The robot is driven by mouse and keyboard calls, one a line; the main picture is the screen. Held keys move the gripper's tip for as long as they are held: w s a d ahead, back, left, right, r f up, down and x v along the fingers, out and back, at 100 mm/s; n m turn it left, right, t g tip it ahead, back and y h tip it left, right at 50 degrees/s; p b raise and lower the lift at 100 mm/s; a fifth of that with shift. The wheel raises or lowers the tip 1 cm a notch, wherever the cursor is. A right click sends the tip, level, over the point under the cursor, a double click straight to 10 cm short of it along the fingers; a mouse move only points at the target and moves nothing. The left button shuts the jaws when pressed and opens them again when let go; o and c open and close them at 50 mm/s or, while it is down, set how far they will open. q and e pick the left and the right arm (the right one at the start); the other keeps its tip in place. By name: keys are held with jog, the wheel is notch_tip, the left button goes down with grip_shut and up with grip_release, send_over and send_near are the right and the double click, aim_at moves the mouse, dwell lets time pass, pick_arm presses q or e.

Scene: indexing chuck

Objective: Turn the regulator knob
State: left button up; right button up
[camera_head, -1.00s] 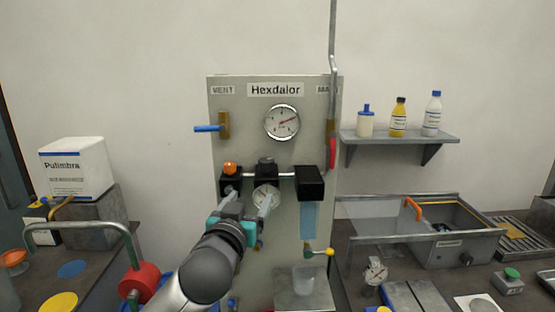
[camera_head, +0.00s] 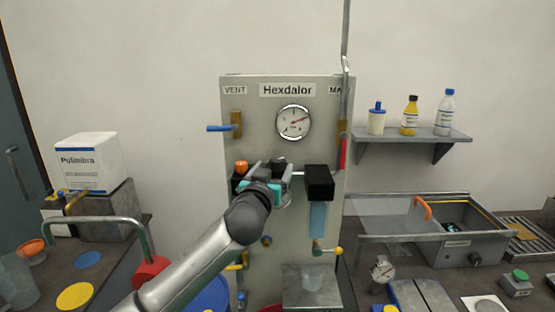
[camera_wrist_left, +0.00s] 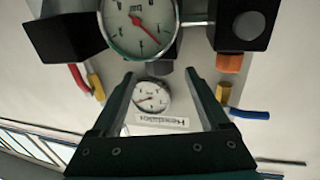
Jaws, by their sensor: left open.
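The dark regulator knob (camera_head: 278,162) sits on top of the middle unit of the pipe row on the grey panel (camera_head: 240,88). In the wrist view the knob (camera_wrist_left: 160,68) shows past the small regulator gauge (camera_wrist_left: 140,22), between the lines of my two fingers. My left gripper (camera_head: 266,172) is open and empty in front of the regulator, hiding most of its body and gauge in the head view. In the wrist view my left gripper (camera_wrist_left: 160,75) has its fingers apart on either side of the knob. I cannot tell whether they touch it. My right gripper is not in view.
An orange knob (camera_head: 241,166) on a black unit stands close left of my gripper. A black filter unit (camera_head: 319,182) with a blue bowl is close right. The large gauge (camera_head: 294,121) and blue vent lever (camera_head: 219,128) are above.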

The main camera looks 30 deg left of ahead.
aim_at(276, 165)
pick_arm(q)
jog(key=shift+p+x, duration=0.4)
jog(key=shift+x, duration=2.15)
jog(key=shift+c, duration=0.3)
grip_shut()
